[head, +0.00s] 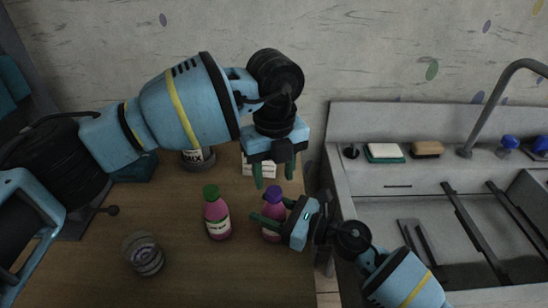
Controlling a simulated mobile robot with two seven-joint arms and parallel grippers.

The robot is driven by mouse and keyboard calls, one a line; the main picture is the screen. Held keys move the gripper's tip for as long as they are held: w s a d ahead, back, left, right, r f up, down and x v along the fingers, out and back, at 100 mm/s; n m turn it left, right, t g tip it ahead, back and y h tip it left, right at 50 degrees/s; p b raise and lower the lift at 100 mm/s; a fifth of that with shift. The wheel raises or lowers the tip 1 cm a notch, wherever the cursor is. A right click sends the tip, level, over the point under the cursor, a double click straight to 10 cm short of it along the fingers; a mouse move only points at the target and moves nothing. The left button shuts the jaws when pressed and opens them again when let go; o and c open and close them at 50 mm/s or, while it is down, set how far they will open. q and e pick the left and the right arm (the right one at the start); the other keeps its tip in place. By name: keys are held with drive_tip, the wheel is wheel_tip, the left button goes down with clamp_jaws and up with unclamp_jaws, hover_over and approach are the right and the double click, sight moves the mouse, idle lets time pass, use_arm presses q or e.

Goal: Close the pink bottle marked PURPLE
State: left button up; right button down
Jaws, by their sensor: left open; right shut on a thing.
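A pink bottle with a purple cap (273,194) stands upright near the right edge of the wooden table (220,280). Its label is mostly hidden, so I cannot read it. My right gripper (270,213) comes in from the right and is shut on this bottle's body. My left gripper (274,179) points down just above the purple cap, open, with a finger to either side. Whether it touches the cap I cannot tell. A second pink bottle (217,217) with a green cap stands upright to the left; its label is too small to read.
A clear glass jar (143,254) stands at the front left of the table. A dark container with a pale label (198,158) and a white labelled item (259,168) are behind. The sink (430,220) lies to the right, with sponges (385,152) on its ledge.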

sight(274, 191)
use_arm(q)
drive_tip(key=shift+f, duration=1.9)
drive_tip(key=c, duration=1)
drive_tip(key=m, duration=0.6)
drive_tip(key=shift+m, duration=0.4)
drive_tip(key=m, duration=2.1)
drive_tip(key=o, duration=1.1)
drive_tip(key=shift+f, duration=0.1)
